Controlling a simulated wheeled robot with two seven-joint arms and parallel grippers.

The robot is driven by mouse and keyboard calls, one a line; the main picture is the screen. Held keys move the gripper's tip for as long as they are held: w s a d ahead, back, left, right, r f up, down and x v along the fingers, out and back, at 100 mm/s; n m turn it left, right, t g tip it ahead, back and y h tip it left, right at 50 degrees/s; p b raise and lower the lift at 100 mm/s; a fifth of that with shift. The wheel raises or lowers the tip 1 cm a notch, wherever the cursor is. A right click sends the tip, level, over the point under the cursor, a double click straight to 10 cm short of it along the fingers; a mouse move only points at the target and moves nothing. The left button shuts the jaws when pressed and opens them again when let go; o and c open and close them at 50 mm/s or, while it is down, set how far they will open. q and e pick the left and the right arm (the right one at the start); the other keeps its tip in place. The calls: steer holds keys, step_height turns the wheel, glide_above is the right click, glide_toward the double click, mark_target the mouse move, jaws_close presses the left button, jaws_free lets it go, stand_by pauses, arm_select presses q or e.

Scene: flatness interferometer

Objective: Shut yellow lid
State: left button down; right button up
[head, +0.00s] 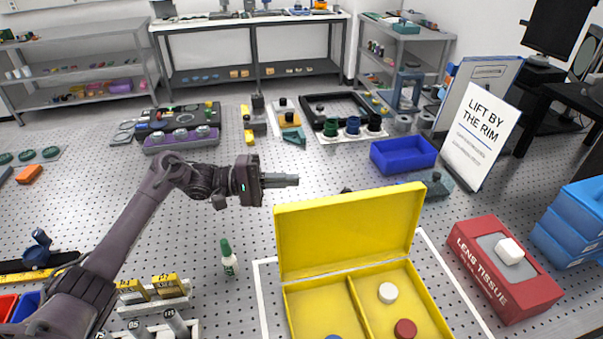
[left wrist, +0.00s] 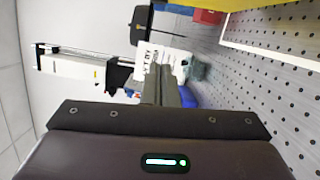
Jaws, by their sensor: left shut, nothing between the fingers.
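The yellow lid (head: 347,230) stands open and near upright at the back edge of the yellow box (head: 356,296) in the head view. Two compartments of the box show, with a white disc (head: 388,293), a red disc (head: 405,328) and part of a blue disc (head: 334,337) inside. My left gripper (head: 297,180) is shut and empty, above the table just behind the lid's upper left corner, apart from the lid as far as I can tell. Its closed fingers also show in the left wrist view (left wrist: 160,85). My right gripper is in neither view.
A green-capped bottle (head: 229,259) stands left of the box. A red tissue box (head: 503,270) is to its right. A blue bin (head: 403,155) and a white sign (head: 474,136) stand behind. The perforated table is bare between the bottle and my left forearm's far side.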

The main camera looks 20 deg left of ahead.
arm_select(q)
steer(key=d+p, duration=0.5)
steer(key=d, duration=0.5)
steer(key=shift+s+r+p, duration=0.4)
steer(key=shift+r, duration=0.05)
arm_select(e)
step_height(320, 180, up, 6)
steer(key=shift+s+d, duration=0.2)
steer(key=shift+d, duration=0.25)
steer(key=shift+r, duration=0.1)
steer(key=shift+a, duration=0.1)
